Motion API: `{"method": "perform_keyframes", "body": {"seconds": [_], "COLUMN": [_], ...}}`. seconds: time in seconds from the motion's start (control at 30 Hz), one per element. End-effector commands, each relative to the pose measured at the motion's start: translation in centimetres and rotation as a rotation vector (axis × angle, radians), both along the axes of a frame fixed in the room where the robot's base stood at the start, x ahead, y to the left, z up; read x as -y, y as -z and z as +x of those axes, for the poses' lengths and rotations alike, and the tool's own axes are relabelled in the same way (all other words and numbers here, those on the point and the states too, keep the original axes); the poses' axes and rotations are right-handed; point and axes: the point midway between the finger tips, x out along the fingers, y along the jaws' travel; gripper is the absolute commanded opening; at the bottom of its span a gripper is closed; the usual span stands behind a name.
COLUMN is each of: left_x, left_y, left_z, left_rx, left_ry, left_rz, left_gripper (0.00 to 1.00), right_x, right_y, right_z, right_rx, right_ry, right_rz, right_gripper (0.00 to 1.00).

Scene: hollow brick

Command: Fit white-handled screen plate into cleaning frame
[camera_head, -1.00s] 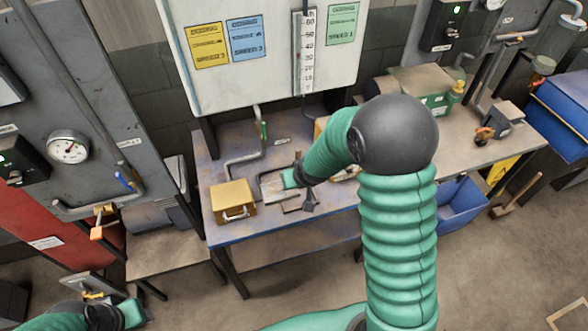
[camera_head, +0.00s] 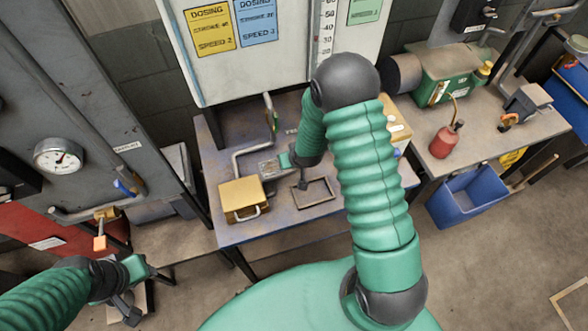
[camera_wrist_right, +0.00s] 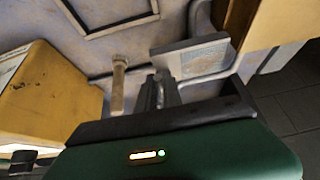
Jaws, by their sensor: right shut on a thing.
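The cleaning frame, a thin dark rectangle (camera_head: 313,192), lies on the workbench to the right of the yellow box. Its corner shows at the top of the right wrist view (camera_wrist_right: 128,22). The grey screen plate (camera_head: 267,167) is behind the box; its mesh face shows in the right wrist view (camera_wrist_right: 205,62). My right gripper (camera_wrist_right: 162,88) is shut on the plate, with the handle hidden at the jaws. The plate appears apart from the frame; its height above the bench is unclear.
The yellow box (camera_head: 242,198) stands at the bench's front left. A wooden-handled tool (camera_wrist_right: 118,82) lies beside the plate. A bent grey pipe (camera_head: 238,158) is behind the box. A red oil can (camera_head: 446,140) and blue bin (camera_head: 470,195) are further right.

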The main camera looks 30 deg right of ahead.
Motion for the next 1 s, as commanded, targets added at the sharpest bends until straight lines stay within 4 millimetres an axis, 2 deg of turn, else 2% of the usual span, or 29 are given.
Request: {"method": "perform_keyframes", "body": {"seconds": [0.1,0.27,0.43,0.67,0.7,0.83,1.0], "left_x": [0.0,0.0,0.0,0.0,0.0,0.0,0.0], "left_y": [-0.2,-0.3,-0.5,-0.5,-0.4,-0.4,-0.4], "left_z": [0.0,0.0,0.0,0.0,0.0,0.0,0.0], "left_rx": [0.000,0.001,0.001,0.000,0.000,0.000,0.000], "left_ry": [0.000,-0.001,-0.001,0.000,0.000,0.000,0.000], "left_rz": [0.000,0.000,0.000,0.000,0.000,0.000,0.000], "left_gripper": [0.36,0.36,0.36,0.36,0.36,0.36,0.36], "right_x": [-0.1,0.1,0.1,0.1,0.1,0.0,0.1], "right_y": [2.0,3.5,6.5,7.1,7.1,7.1,7.1], "right_z": [0.0,-0.2,-0.2,0.0,0.0,-0.1,-0.1], "right_rx": [-0.002,0.001,0.001,0.003,0.001,0.001,0.002], "right_ry": [0.000,0.000,0.000,0.001,0.000,0.000,0.001], "right_rz": [0.000,0.003,0.003,0.002,0.002,0.001,0.002], "right_gripper": [0.00,0.00,0.00,0.00,0.13,0.30,0.32]}}
